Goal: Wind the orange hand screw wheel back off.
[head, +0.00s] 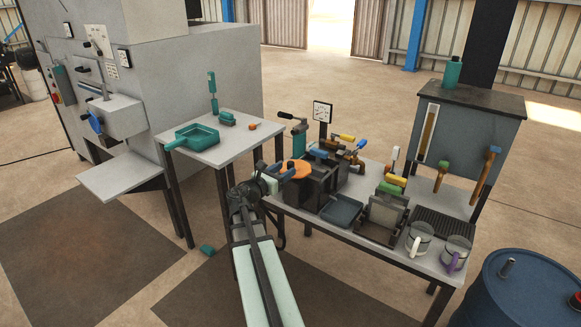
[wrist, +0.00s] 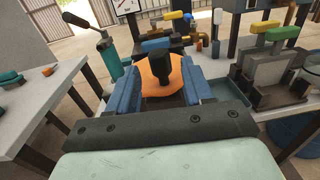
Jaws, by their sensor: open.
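The orange hand screw wheel (head: 296,169) sits on top of a dark box-shaped press (head: 318,188) on the grey workbench. In the wrist view the orange wheel (wrist: 157,80) lies ahead of my gripper, with a black upright knob (wrist: 163,68) on it. My gripper (wrist: 160,88) is open, its two blue fingers on either side of the wheel's near part. I cannot tell whether either finger touches the wheel. In the head view my arm comes from the bottom, and my gripper (head: 275,176) is at the wheel's left side. The screw below the wheel is hidden.
A side table (head: 215,150) with a teal tray is at left.

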